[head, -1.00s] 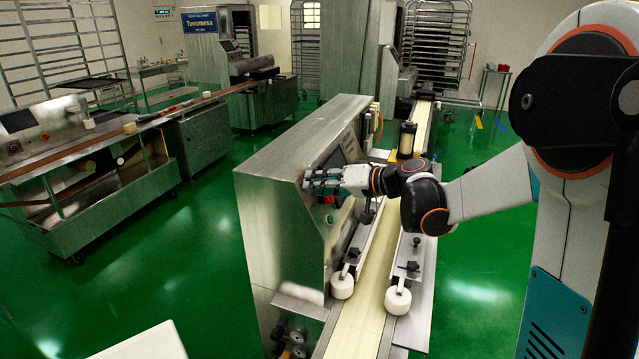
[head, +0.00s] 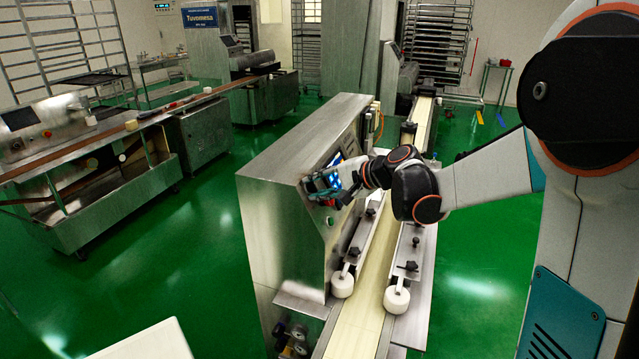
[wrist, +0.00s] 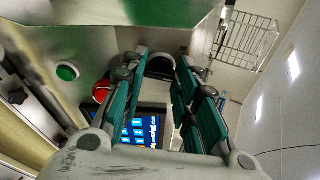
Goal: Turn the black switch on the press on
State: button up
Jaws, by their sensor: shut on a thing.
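The press (head: 285,200) is the tall steel machine in the middle of the head view, and my gripper (head: 312,192) is against its sloped control panel. In the wrist view, the black switch (wrist: 160,66) sits between the fingertips of my gripper (wrist: 160,60), which is shut on it. The switch is partly covered by the fingers in the wrist view and hidden in the head view. The panel's screen (wrist: 140,132) is lit with blue icons behind the fingers. My gripper is rolled relative to the panel.
A red button (wrist: 101,92) sits close beside the left finger, and a green button (wrist: 67,72) lies further left. A conveyor belt (head: 357,325) with white rollers runs beside the press. Green floor (head: 215,220) is open to the left.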

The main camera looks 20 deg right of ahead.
jog(key=m+g+p, duration=0.1)
jog(key=m, duration=0.5)
jog(key=shift+w+r, duration=0.1)
dwell(0.6)
jog(key=o, duration=0.8)
jog(key=shift+d, duration=0.1)
jog(key=v, duration=1.2)
jog(key=shift+w+a+r, duration=0.1)
jog(key=shift+a+r, duration=0.1)
jog(key=shift+r, duration=0.05)
jog(key=shift+a+g+h, duration=0.15)
jog(key=shift+g+h, duration=0.15)
